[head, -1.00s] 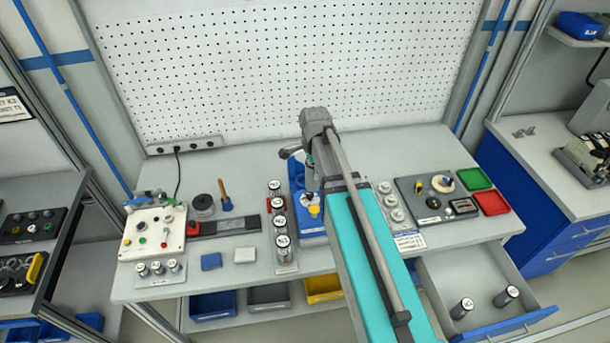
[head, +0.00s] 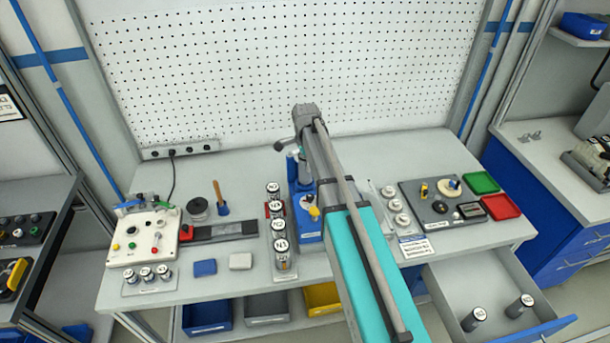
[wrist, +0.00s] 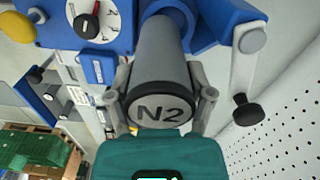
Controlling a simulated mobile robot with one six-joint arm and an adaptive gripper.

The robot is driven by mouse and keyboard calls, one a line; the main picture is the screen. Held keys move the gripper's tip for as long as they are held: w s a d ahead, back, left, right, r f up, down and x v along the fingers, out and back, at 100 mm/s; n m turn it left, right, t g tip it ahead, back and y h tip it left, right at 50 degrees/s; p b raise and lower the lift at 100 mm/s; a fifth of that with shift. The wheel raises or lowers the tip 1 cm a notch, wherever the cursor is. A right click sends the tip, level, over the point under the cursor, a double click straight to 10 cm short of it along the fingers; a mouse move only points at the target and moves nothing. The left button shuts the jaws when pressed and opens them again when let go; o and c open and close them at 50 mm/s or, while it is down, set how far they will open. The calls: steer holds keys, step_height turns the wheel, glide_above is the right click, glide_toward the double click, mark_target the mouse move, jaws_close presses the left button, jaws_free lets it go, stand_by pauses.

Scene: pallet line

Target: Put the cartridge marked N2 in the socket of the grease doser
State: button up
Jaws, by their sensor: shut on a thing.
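The cartridge marked N2 (wrist: 160,55) is a grey cylinder with a black end band. In the wrist view its marked end faces the camera, between the two fingers of my gripper (wrist: 160,95), which is shut on it. Its far end reaches up to the blue body of the grease doser (wrist: 115,35); the socket is hidden, so I cannot tell whether the cartridge is seated. In the head view the doser (head: 309,228) is a blue stand with a yellow part, partly covered by my arm. My gripper is mostly hidden there.
A rack (head: 286,270) of several labelled cartridges stands left of the doser. A white control box (head: 140,238) is further left. A dark fixture board (head: 430,222), a green tray (head: 481,183) and a red tray (head: 501,206) are at right. An open drawer (head: 446,268) holds two cartridges.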

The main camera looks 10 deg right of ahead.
mark_target(305, 169)
steer(key=shift+w+f, duration=0.2)
steer(key=shift+f, duration=0.05)
steer(key=shift+w+f+b, duration=0.5)
steer(key=shift+f+b, duration=0.2)
steer(key=shift+b, duration=0.1)
steer(key=shift+s+f+b, duration=0.1)
steer(key=shift+f+b, duration=1.2)
steer(key=shift+f, duration=0.15)
steer(key=o, duration=1.1)
steer(key=shift+c, duration=0.2)
steer(key=shift+r, duration=0.3)
step_height(305, 169, up, 12)
steer(key=p, duration=1.2)
steer(key=shift+f, duration=0.1)
